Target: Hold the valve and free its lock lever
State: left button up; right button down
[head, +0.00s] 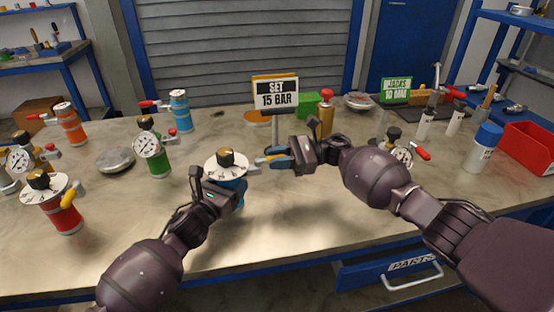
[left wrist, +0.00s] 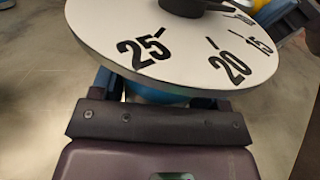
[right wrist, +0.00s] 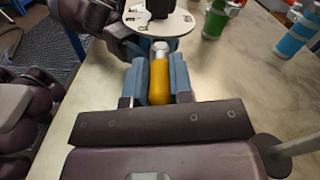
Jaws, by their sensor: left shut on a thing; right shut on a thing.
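The valve has a blue body (head: 241,187), a white numbered dial (head: 212,170) and a black knob (head: 227,158). It stands upright at the table's middle. My left gripper (head: 230,190) is shut on the body just under the dial; the fingertips are mostly hidden. In the left wrist view the dial (left wrist: 190,50) shows 25, 20 and 15; the knob's pointer direction is unclear. My right gripper (head: 272,159) is shut on the yellow lock lever, which lies between its blue fingers in the right wrist view (right wrist: 159,82). The lever sticks out sideways below the dial.
A "SET 15 BAR" sign (head: 276,98) stands behind the valve. A green vessel (head: 155,160) with a gauge, a grey disc (head: 115,160) and a red vessel (head: 66,218) with a dial stand left. Another gauge (head: 402,155) is near my right arm. The table front is clear.

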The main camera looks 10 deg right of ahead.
jog(key=shift+w+g, duration=0.1)
jog(key=shift+g, duration=0.2)
jog(key=c, duration=1.3)
grip_release()
notch_tip(320, 180, up, 10)
jog(key=shift+r, duration=0.1)
